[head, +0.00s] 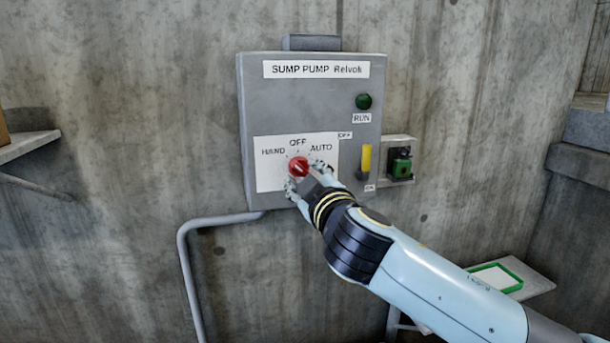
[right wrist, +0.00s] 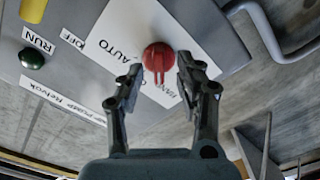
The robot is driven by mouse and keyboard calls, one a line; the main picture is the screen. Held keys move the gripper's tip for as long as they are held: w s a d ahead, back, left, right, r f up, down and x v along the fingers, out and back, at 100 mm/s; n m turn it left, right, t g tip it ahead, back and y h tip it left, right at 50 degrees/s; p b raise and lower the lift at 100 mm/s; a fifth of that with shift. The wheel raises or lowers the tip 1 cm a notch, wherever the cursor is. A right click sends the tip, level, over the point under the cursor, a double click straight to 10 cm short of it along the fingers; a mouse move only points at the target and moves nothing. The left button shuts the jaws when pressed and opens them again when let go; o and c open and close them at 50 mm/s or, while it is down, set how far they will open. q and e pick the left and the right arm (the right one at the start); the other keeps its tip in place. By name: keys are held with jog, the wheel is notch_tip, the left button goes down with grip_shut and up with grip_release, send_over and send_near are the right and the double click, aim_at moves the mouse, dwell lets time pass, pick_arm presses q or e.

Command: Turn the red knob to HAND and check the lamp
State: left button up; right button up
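The red knob (head: 298,167) is on a white plate marked HAND, OFF and AUTO, on the grey sump pump box (head: 215,0). My right gripper (head: 306,176) is at the knob. In the right wrist view, the red knob (right wrist: 158,56) lies between the two fingers of my right gripper (right wrist: 160,68), which are apart with a small gap on each side. The knob's ridge points down in that view, on the side of the partly hidden OFF and HAND words; its exact setting is unclear. The green RUN lamp (head: 363,101) looks dark. My left gripper is not in view.
A yellow switch handle (head: 366,158) between OFF and ON is right of the plate. A small box with a green button (head: 401,168) is beside it. A conduit (head: 186,250) runs down the concrete wall. Shelves (head: 28,146) stand at the left and lower right.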

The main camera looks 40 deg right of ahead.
jog(key=v, duration=1)
jog(key=shift+s, duration=0.3)
jog(key=shift+a+r, duration=0.1)
